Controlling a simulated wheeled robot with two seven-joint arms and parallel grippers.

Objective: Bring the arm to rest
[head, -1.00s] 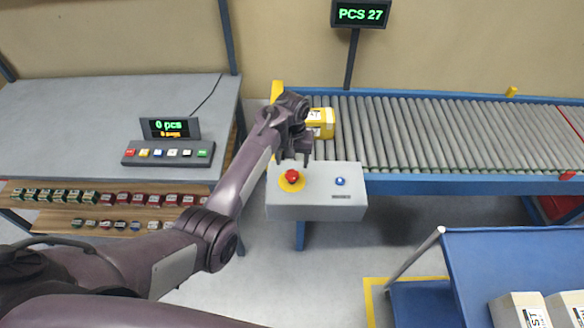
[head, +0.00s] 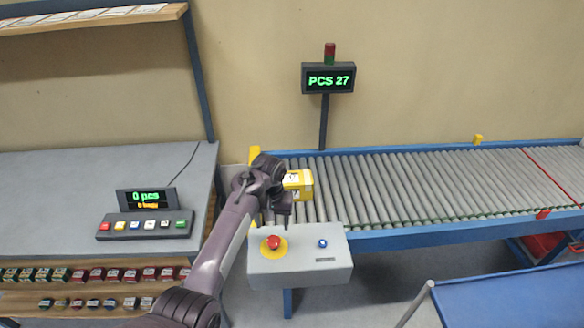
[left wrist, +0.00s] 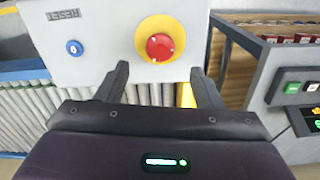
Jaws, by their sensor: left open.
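My left arm reaches up from the bottom of the head view. Its gripper (head: 279,213) hangs just above the grey control box, beside the red button. In the left wrist view the gripper (left wrist: 163,80) has its two dark fingers apart with nothing between them. The red button (left wrist: 160,47) on its yellow disc shows just beyond the fingers, and in the head view the red button (head: 273,242) is on the left of the control box (head: 300,268). A blue button (head: 323,243) is on the right of the box. My right gripper is not in view.
A roller conveyor (head: 400,190) runs behind the box, with a yellow box (head: 298,184) at its left end. A PCS 27 display (head: 329,78) stands behind it. A grey table (head: 60,185) with a keypad (head: 146,224) is at left. A blue cart (head: 520,298) is at lower right.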

